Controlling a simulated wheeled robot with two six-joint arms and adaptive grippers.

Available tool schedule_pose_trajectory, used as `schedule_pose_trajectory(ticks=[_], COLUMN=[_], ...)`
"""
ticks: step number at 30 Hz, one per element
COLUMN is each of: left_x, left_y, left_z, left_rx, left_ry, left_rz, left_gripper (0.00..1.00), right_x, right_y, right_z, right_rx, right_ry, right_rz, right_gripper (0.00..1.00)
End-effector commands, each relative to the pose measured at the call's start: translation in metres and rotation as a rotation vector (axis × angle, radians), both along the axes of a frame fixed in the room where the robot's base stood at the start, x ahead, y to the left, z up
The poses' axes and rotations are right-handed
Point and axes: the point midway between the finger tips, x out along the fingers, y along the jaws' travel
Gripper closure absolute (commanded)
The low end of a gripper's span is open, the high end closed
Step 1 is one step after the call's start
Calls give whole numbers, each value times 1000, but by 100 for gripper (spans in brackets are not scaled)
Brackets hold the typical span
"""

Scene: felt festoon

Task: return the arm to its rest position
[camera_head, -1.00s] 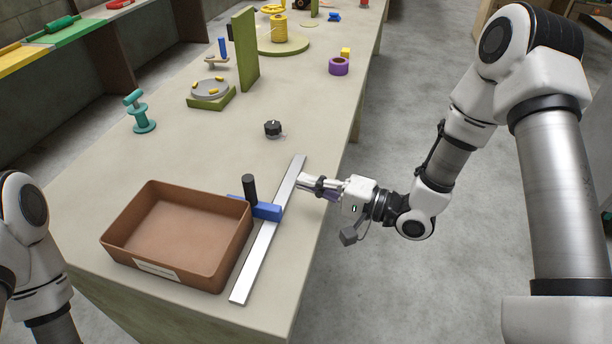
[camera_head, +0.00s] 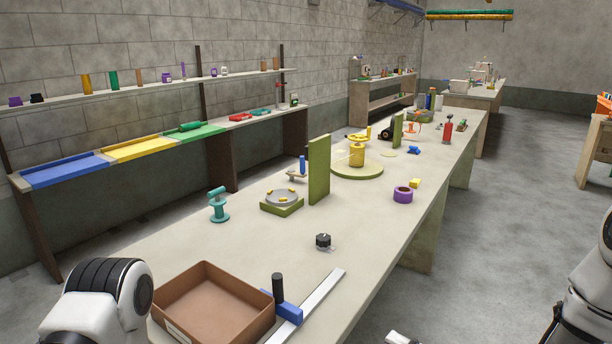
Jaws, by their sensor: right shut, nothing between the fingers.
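My right gripper (camera_head: 394,337) shows only as a small pale piece at the bottom edge of the head view, just right of the workbench's (camera_head: 262,240) long edge. It is shut and empty, apart from the things on the bench; the rest of it is cut off. My right arm (camera_head: 590,290) shows in part at the right edge. My left arm (camera_head: 100,300) shows in part at the lower left; its gripper is out of view.
A brown tray (camera_head: 212,297), a blue block with a black post (camera_head: 280,296) and a metal strip (camera_head: 318,300) lie at the near end. A black knob (camera_head: 323,241), purple ring (camera_head: 403,194) and green upright board (camera_head: 319,169) stand farther back.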

Motion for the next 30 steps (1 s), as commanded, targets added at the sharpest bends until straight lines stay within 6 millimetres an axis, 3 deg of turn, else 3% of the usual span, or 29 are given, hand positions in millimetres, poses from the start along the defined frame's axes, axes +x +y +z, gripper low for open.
schedule_pose_trajectory(ticks=[8,15,19,22,24,26,30], left_x=[1,0,0,0,0,0,0], left_y=[0,0,0,0,0,0,0], left_z=[4,7,9,11,10,10,10], left_rx=[0,0,0,0,0,0,0], left_ry=[-2,-1,-1,-1,-1,-1,-1], left_rz=[1,0,0,0,0,0,0], left_gripper=[69,69,69,69,69,69,69], right_x=[-29,-71,-120,-183,-217,-236,-251], right_y=[21,19,1,-32,-59,-75,-82], right_z=[-62,-152,-214,-256,-266,-267,-268], right_rx=[-62,-337,-658,-1026,-1246,-1355,-1446], right_ry=[169,359,469,572,616,636,583], right_rz=[22,-27,1,128,262,367,545], right_gripper=[100,100,100,100,100,100,100])
